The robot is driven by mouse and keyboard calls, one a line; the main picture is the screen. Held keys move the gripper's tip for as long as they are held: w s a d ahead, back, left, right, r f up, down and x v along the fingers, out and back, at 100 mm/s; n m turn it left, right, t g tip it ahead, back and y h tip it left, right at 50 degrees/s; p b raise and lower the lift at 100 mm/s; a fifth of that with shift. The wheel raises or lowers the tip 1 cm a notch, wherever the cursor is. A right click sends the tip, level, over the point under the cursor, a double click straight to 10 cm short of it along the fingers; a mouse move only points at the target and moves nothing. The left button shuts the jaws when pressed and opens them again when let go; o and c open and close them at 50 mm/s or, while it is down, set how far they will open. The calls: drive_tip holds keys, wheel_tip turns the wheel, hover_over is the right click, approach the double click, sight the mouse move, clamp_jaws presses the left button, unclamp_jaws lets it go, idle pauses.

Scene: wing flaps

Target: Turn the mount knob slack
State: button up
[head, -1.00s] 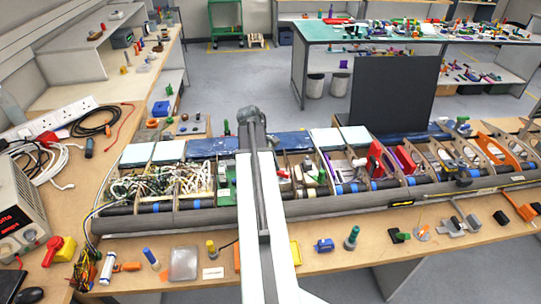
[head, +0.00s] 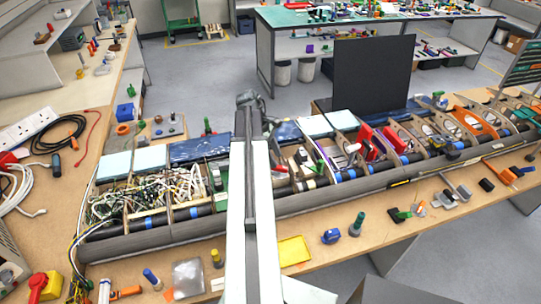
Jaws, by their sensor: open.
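The long open wing section (head: 150,237) lies across the bench, its bays filled with wires, ribs and dark tubes. I cannot tell for sure which part is the mount knob. A small dark green knob (head: 208,127) stands behind the wing, left of my arm. A blue and green knob-like part (head: 438,98) is at the far right behind it. My gripper (head: 252,99) is at the far end of my raised white arm, above the wing's back edge. It is small in view, open, and holds nothing visible. My arm hides the wing's middle.
A black panel (head: 373,88) stands behind the wing. Along the front edge are a yellow tray (head: 294,250), a blue block (head: 331,236) and a green-topped post (head: 356,223). Cables and a power strip (head: 28,125) lie at left. Open floor is beyond.

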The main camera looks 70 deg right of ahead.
sight(279, 167)
drive_tip(key=b+x, duration=0.4)
drive_tip(key=x, duration=0.2)
drive_tip(key=shift+w+a, duration=0.1)
drive_tip(key=shift+r, duration=0.1)
clamp_jaws()
drive_tip(key=shift+a+n+h, duration=0.2)
drive_tip(key=shift+n+h, duration=0.2)
drive_tip(key=shift+n, duration=0.7)
drive_tip(key=n, duration=0.2)
drive_tip(key=n+h, duration=0.1)
drive_tip(key=n, duration=0.1)
drive_tip(key=shift+d+t+h, duration=0.1)
drive_tip(key=shift+t+h, duration=0.2)
drive_tip(key=shift+t, duration=0.1)
unclamp_jaws()
drive_tip(key=shift+d, duration=0.15)
